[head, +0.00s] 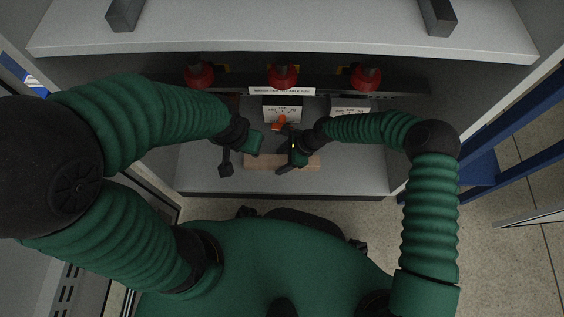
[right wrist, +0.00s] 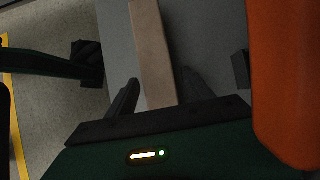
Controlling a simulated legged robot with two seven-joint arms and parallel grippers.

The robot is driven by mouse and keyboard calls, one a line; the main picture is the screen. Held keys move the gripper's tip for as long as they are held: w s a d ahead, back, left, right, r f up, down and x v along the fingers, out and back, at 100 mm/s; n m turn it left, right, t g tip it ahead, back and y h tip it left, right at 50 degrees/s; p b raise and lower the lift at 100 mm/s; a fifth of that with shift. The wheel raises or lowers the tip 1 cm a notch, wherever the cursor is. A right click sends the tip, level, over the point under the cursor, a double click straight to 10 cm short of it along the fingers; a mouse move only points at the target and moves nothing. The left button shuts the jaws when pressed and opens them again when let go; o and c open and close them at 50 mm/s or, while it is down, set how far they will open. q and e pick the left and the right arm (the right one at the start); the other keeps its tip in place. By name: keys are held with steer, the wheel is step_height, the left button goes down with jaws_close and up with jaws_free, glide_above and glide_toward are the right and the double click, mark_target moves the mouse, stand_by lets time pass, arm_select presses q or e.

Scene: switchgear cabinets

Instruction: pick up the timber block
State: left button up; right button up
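The timber block (head: 262,161) is a long, light brown bar lying flat on the grey cabinet floor. It also shows in the right wrist view (right wrist: 154,50), running up from between my right fingers. My right gripper (head: 297,152) is over the block, right of its middle, and hides part of it. In the right wrist view my right fingers (right wrist: 158,92) stand apart, one on each side of the block, with small gaps showing. My left gripper (head: 238,158) is at the block's left end; its finger opening is not clear.
An orange handle (head: 279,124) on a white labelled box (head: 283,108) is close behind my right gripper; orange also fills the right of the right wrist view (right wrist: 285,80). Red insulators (head: 283,76) hang above. Cabinet walls limit both sides.

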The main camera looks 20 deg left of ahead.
jaws_close()
stand_by(0.5)
